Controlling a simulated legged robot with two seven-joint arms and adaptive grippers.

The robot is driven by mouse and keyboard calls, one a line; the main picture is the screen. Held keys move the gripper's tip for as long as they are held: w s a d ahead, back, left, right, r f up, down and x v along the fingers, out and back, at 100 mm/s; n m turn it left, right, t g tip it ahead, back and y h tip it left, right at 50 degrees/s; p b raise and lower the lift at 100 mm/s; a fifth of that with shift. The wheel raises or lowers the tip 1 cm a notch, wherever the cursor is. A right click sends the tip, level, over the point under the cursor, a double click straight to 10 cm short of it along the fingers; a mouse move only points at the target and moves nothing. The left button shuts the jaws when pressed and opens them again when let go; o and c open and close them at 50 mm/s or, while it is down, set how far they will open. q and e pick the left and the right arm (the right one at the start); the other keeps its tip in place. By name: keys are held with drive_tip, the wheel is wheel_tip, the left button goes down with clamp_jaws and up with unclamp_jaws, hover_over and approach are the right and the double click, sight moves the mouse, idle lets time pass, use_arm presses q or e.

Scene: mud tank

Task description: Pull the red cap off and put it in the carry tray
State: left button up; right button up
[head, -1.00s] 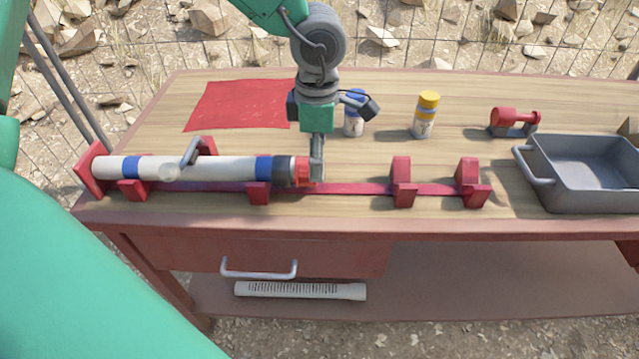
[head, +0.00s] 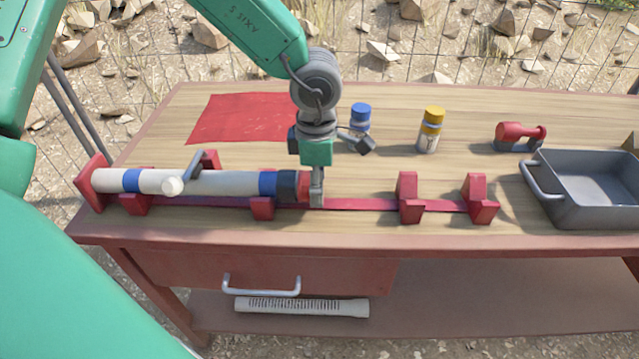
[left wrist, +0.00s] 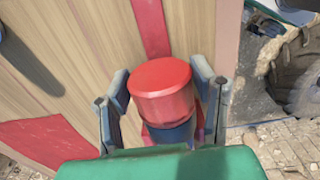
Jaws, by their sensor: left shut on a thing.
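The red cap (head: 304,186) sits on the right end of a white tube (head: 222,183) with blue bands and a dark collar. The tube lies level in red cradles on the table. My left gripper (head: 316,200) is shut on the cap, with its fingers pointing down. In the left wrist view the cap (left wrist: 161,88) is between the two fingers (left wrist: 163,100), with the dark collar just below it. The grey carry tray (head: 530,180) stands at the right end of the table and its visible inside is empty. My right gripper is not in view.
Empty red cradles (head: 409,197) stand right of the cap, between it and the tray. A blue-capped bottle (head: 360,117), a yellow-capped bottle (head: 430,130) and a red tool (head: 521,134) stand behind. A red cloth (head: 245,118) lies back left.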

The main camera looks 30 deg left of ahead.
use_arm(q)
drive_tip(key=shift+w+a+f, duration=0.1)
drive_tip(key=shift+a, duration=0.25)
drive_tip(key=shift+c, duration=0.8)
drive_tip(key=shift+d, duration=0.1)
drive_tip(key=shift+w+d+p, duration=0.3)
drive_tip(key=shift+d, duration=0.35)
drive_tip(key=shift+w+d+p, duration=0.25)
drive_tip(key=shift+d, duration=0.35)
drive_tip(key=shift+w+d, duration=0.1)
drive_tip(key=shift+d, duration=0.15)
drive_tip(key=shift+w+d+p, duration=0.15)
drive_tip(key=shift+w+p, duration=0.2)
drive_tip(key=shift+p, duration=0.15)
drive_tip(key=shift+d, duration=0.4)
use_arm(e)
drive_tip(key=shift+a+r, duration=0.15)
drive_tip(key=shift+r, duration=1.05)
